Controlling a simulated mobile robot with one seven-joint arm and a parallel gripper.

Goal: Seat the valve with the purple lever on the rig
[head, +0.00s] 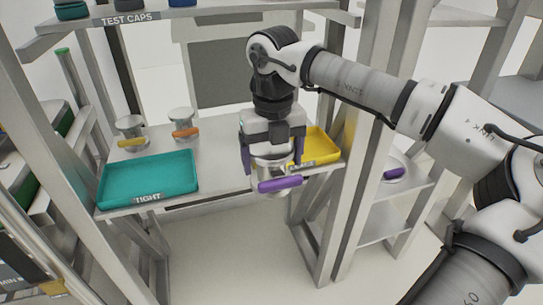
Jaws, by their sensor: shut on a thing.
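The valve with the purple lever (280,184) is a metal cylinder, held by my gripper (272,155). My gripper points down with its purple-sided fingers shut around the upper part of the valve. The valve hangs near the front edge of the bench, its lever facing the camera. Whether its underside touches anything is hard to tell. Another purple lever (393,173) shows on a round pale piece on the right shelf, partly behind a post. No part is clearly recognisable as the rig.
A teal tray (148,181) labelled TIGHT lies on the bench at left. A yellow tray (322,146) is partly hidden behind my gripper. Valves with a yellow lever (131,142) and an orange lever (186,132) stand behind. A TEST CAPS shelf (160,17) is above; posts flank the bench.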

